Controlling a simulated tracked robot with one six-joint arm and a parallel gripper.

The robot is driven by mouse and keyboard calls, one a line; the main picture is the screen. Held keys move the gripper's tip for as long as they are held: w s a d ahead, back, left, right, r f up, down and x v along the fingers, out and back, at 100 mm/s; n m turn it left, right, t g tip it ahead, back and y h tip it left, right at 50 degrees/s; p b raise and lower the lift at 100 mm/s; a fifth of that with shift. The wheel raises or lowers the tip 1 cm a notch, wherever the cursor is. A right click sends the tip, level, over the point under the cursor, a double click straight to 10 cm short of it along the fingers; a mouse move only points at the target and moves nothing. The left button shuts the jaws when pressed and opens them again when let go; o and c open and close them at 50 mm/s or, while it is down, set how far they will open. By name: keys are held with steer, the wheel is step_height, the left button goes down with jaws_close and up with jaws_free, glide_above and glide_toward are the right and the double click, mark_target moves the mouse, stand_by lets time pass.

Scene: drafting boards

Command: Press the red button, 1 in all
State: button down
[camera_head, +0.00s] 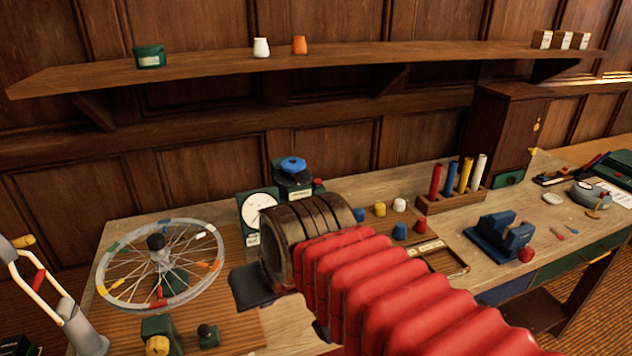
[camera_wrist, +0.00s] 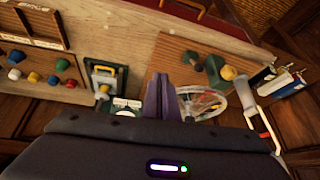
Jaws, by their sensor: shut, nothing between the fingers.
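A green device (camera_head: 293,176) with a blue round top stands at the back of the bench in the head view. A small red piece (camera_head: 319,183) at its right side looks like the red button, though it is too small to be sure. My gripper (camera_wrist: 160,77) is shut and empty in the wrist view, its fingers pointing over the bench near the spoked wheel (camera_wrist: 205,103). The gripper is apart from the red piece. I cannot make out the red piece in the wrist view.
The spoked wheel (camera_head: 103,290) lies at the bench's left, a white dial (camera_head: 258,206) beside the green device. Several coloured pegs and a rack of tubes (camera_head: 450,203) stand to the right. A blue vise (camera_head: 497,240) is farther right. A shelf (camera_head: 215,69) runs above.

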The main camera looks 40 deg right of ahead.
steer(key=w+d+r+m+t, duration=0.1)
steer(key=w+d+r+m, duration=0.1)
steer(key=w+d+r, duration=0.3)
steer(key=w+d+r+m, duration=0.3)
steer(key=w+d+r, duration=0.1)
steer(key=w, duration=0.4)
step_height(320, 180, up, 6)
steer(key=m+t+h, duration=0.1)
steer(key=m+t, duration=0.1)
steer(key=m, duration=0.3)
glide_above(318, 183)
steer(key=shift+s+d+f, duration=0.15)
steer(key=shift+f, duration=4.4)
steer(key=shift+f, duration=0.15)
steer(key=shift+f, duration=0.25)
